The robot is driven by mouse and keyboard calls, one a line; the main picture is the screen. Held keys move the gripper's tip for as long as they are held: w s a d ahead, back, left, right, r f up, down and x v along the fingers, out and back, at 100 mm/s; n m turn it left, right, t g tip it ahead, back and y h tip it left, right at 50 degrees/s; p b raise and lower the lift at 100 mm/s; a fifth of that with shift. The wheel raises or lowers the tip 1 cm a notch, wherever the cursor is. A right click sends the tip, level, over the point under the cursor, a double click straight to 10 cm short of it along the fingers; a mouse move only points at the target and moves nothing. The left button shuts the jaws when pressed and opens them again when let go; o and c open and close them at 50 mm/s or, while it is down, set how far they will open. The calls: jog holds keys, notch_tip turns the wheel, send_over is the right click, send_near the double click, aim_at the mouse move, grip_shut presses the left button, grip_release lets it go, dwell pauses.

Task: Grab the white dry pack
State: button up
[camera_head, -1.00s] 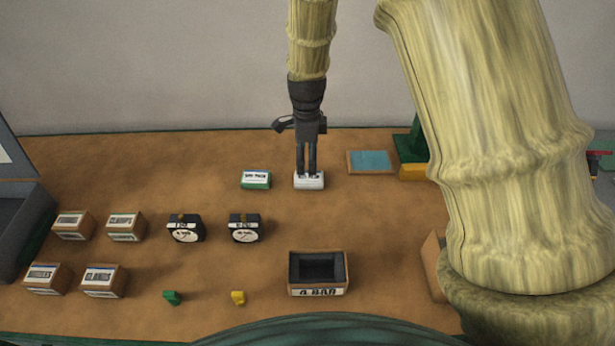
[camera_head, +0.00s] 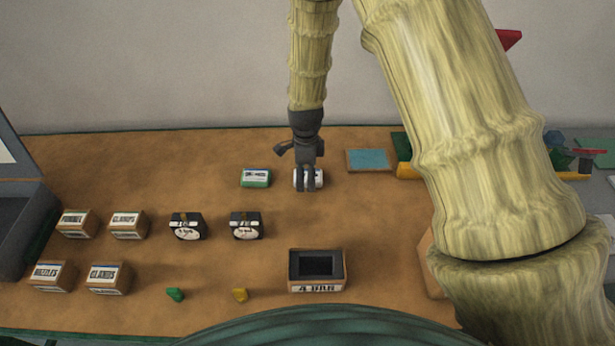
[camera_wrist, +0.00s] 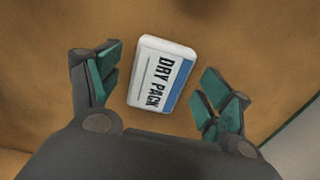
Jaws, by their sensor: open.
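The white dry pack (camera_wrist: 161,74) lies on the table, its blue-striped label reading DRY PACK in the wrist view. It also shows in the head view (camera_head: 318,178), partly hidden behind my gripper (camera_head: 307,186). In the wrist view my gripper (camera_wrist: 160,96) is open, with a green-padded finger on each side of the pack.
A green and white pack (camera_head: 256,178) lies close on the left. A blue-topped tray (camera_head: 368,160) lies to the right. Two black gauges (camera_head: 188,226), several labelled boxes (camera_head: 128,226), and a dark open-topped box (camera_head: 318,284) stand nearer the front.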

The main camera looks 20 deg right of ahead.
jog(key=c, duration=1.1)
